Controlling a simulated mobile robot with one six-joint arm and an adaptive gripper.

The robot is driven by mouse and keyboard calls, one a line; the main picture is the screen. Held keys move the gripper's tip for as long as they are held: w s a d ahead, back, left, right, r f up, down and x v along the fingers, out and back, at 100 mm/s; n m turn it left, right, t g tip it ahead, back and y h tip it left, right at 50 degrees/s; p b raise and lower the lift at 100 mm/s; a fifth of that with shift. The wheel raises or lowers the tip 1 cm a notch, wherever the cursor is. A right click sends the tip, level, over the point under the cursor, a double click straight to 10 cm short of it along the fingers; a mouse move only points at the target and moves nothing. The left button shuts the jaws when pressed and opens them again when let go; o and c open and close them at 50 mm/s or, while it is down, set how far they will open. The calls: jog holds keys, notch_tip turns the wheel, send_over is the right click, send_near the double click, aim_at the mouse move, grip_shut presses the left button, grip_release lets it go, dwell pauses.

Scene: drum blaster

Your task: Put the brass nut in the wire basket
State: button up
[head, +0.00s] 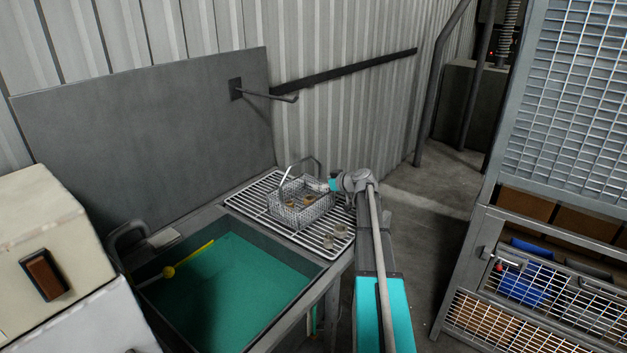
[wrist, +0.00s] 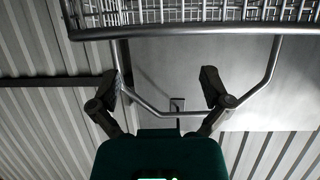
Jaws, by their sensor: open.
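The wire basket (head: 301,213) stands on a wire rack, its handle raised. Small brass-coloured pieces (head: 291,203) show inside it; I cannot tell whether one is the brass nut. Two small tan-grey pieces (head: 341,230) are on the rack to the right of the basket, too small to identify. My gripper (head: 325,183) is at the basket's right side, near rim height. In the wrist view my gripper (wrist: 160,78) is open, with nothing held between its fingers. The basket (wrist: 190,22) fills the top edge there, and its handle crosses the picture by the fingers.
The wire rack (head: 248,200) sits beside a sink-like basin with a teal bottom (head: 235,285), with a yellow rod (head: 190,258) in it. A grey panel (head: 150,120) with a projecting bar (head: 268,95) stands behind. A mesh cage (head: 560,100) is at right.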

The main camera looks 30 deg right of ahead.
jog(key=p+v, duration=0.1)
jog(key=v, duration=0.3)
jog(key=shift+s+r, duration=0.1)
jog(key=shift+s, duration=0.1)
